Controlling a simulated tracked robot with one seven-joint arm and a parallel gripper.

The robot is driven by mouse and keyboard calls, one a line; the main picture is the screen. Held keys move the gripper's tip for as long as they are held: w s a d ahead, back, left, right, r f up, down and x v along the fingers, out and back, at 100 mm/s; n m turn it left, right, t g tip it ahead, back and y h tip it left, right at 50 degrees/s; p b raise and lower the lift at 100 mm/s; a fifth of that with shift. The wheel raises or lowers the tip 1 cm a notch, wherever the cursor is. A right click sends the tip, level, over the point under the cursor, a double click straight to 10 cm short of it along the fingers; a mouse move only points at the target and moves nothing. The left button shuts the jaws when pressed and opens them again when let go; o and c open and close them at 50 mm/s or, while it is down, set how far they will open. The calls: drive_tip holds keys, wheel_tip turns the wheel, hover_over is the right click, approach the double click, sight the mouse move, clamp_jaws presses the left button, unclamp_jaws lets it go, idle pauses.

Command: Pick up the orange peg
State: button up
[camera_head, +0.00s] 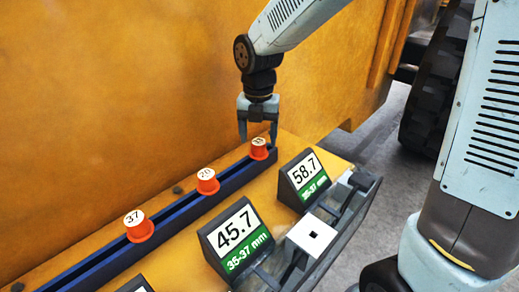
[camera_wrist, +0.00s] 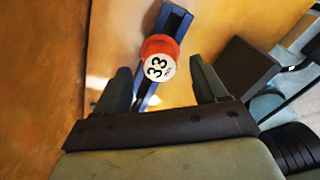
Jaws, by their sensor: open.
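Three orange pegs with white numbered caps stand in a dark blue channel (camera_head: 178,222). The near one (camera_head: 138,230) reads 37, and the middle one (camera_head: 207,184) has a number I cannot read surely. The far one (camera_head: 259,152) stands near the channel's far end. My gripper (camera_head: 258,139) is open, pointing down over this far peg, with a finger to each side of it. In the wrist view a peg marked 33 (camera_wrist: 159,47) lies just ahead of the gap between my open fingers (camera_wrist: 160,82). Contact cannot be told.
Display boxes reading 45.7 (camera_head: 237,233) and 58.7 (camera_head: 305,176), each marked 35-37 mm, stand right of the channel. A large yellow wall (camera_head: 110,90) rises close behind the channel and arm.

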sight(259, 141)
drive_tip(key=shift+f, duration=1.75)
drive_tip(key=shift+c, duration=0.3)
drive_tip(key=c, duration=0.8)
